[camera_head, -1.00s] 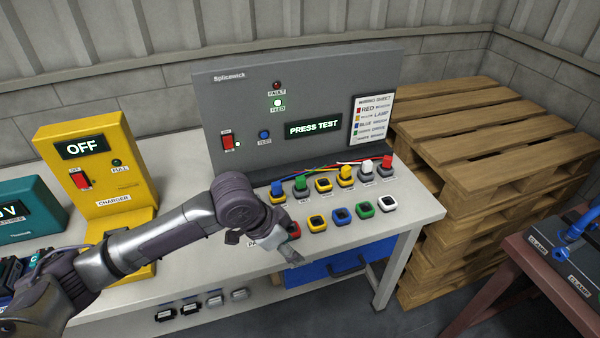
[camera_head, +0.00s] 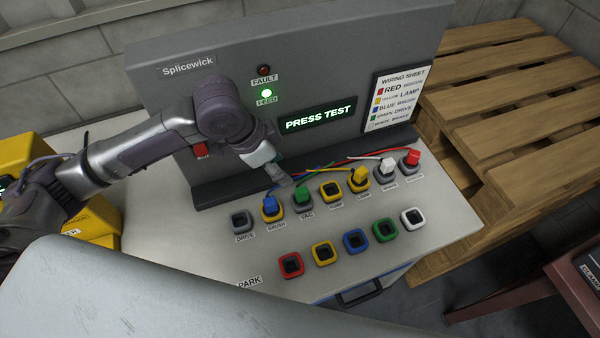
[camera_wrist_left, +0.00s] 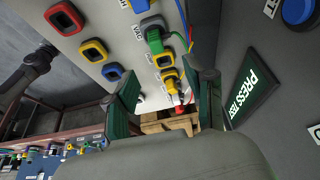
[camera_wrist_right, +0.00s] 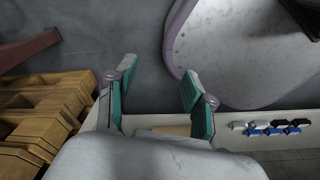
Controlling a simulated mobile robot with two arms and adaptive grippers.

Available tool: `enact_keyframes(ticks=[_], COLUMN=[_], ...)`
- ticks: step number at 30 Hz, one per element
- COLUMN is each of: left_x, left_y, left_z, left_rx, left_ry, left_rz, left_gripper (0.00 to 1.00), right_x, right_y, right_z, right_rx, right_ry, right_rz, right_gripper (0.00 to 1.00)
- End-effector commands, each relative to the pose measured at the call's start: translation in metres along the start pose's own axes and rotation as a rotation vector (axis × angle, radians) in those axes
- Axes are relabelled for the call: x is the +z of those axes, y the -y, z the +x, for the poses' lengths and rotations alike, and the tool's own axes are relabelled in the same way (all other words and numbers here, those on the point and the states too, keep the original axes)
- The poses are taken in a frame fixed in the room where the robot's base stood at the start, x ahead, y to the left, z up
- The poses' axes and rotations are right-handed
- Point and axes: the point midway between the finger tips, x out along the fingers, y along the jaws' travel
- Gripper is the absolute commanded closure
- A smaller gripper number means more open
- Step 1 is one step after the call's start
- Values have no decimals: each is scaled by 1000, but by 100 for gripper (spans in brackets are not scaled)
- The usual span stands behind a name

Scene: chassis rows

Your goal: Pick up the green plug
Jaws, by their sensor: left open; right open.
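The green plug (camera_head: 302,195) stands upright in the socket marked VAC in the back row, with a green wire running from it. It also shows in the left wrist view (camera_wrist_left: 154,40), ahead of the fingers and toward the top. My left gripper (camera_head: 282,177) is open and empty, just behind and above the blue and green plugs. Its two fingers (camera_wrist_left: 167,97) are spread in the left wrist view, apart from the green plug. My right gripper (camera_wrist_right: 157,97) is open and empty in the right wrist view, away from the plugs.
A blue plug (camera_head: 269,206) stands left of the green one; yellow (camera_head: 360,175), white (camera_head: 387,169) and red (camera_head: 412,158) plugs stand to the right. Loose wires cross behind them. The grey panel (camera_head: 330,80) rises behind. Empty coloured PARK sockets (camera_head: 323,252) lie in front.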

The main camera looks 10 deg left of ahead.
Motion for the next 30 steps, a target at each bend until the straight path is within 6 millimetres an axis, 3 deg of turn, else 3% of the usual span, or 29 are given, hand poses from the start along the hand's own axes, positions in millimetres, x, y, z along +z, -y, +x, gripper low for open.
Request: enact_keyframes(ticks=[4,9,22,30], left_x=[0,0,0,1], left_y=[-1,-1,-3,-4], left_z=[21,55,100,135], left_rx=[5,4,4,1], left_ry=[3,2,2,1], left_rz=[-2,-3,-2,-1], left_gripper=[46,46,46,46], right_x=[26,38,14,18], right_y=[-1,-2,-6,-2], right_z=[-3,-6,-12,-18], right_rx=[1,3,7,2], right_ry=[39,57,21,27], right_rz=[-2,-3,-3,-2], right_gripper=[47,47,47,47])
